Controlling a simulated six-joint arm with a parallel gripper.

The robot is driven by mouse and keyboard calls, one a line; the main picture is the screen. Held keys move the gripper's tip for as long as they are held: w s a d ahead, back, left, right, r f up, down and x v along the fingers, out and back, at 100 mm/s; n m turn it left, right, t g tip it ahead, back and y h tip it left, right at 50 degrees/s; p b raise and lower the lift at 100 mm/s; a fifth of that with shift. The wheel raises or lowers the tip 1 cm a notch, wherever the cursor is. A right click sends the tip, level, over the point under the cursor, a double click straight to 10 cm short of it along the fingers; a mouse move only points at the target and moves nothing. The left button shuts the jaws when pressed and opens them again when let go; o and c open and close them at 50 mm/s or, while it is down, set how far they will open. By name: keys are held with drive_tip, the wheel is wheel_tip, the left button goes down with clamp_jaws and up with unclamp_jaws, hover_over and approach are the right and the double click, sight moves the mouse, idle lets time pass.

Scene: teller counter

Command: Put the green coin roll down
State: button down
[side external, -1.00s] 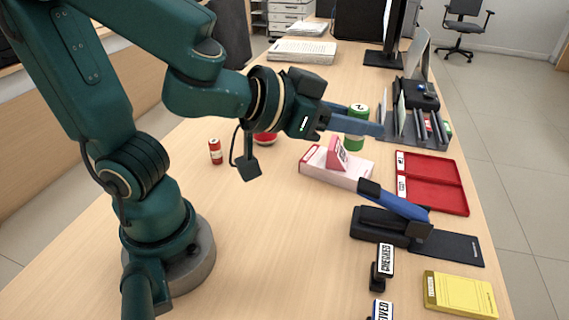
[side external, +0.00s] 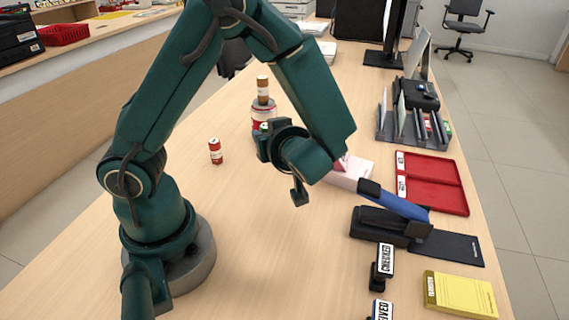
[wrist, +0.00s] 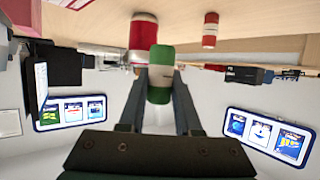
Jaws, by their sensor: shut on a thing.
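The green coin roll (wrist: 160,62) is held between the two fingers of my gripper (wrist: 160,78) in the wrist view. In the side view only a small green patch of it (side external: 264,127) shows; my gripper hides the rest. My gripper is shut on the roll, beside a larger red and white cylinder (side external: 259,112). That cylinder also shows just beyond the roll in the wrist view (wrist: 143,35). I cannot tell whether roll and cylinder touch, or whether the roll's lower end meets the counter.
Right are a pink box (side external: 352,172), a red two-part tray (side external: 436,182), a black organizer (side external: 413,128) and a blue-handled stapler (side external: 397,205).

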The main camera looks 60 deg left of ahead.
drive_tip(key=shift+s+a+f, duration=0.2)
drive_tip(key=shift+f, duration=0.2)
drive_tip(key=shift+g, duration=0.3)
drive_tip(key=shift+f, duration=3.9)
drive_tip(key=c, duration=0.6)
unclamp_jaws()
drive_tip(key=shift+f, duration=0.1)
